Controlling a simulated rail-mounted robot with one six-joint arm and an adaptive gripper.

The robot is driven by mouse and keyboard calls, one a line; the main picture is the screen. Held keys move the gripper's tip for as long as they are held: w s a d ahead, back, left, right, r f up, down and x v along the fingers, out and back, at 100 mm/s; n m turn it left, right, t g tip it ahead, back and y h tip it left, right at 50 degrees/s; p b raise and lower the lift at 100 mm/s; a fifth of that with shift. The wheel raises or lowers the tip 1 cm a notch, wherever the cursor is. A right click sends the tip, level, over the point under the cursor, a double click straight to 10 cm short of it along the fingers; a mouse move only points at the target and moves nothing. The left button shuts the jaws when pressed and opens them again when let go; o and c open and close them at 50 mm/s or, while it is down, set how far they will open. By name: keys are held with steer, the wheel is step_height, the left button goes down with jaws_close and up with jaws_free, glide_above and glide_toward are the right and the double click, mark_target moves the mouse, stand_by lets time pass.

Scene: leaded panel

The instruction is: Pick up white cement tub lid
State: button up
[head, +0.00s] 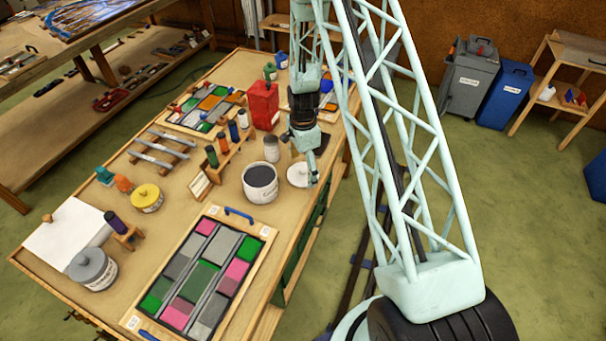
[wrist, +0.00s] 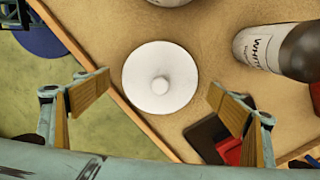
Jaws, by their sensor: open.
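The white tub lid (wrist: 160,78) is a round disc with a small knob in its middle. It lies flat on the bench near the bench's edge. In the head view the lid (head: 298,176) lies just right of the open tub of dark cement (head: 260,183), partly hidden by my gripper. My gripper (wrist: 160,92) is open and empty, its two wood-coloured fingers apart on either side of the lid, above it. In the head view my gripper (head: 314,172) hangs over the lid's right side.
A bottle with a dark top (wrist: 298,50) stands right of the lid in the wrist view. A dark flat item with a red piece (wrist: 230,148) lies nearby. The green floor lies beyond the edge.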

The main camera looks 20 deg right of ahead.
steer(key=shift+f, duration=0.2)
steer(key=shift+c, duration=0.7)
steer(key=shift+s, duration=0.15)
steer(key=c, duration=1.6)
steer(key=shift+o, duration=0.2)
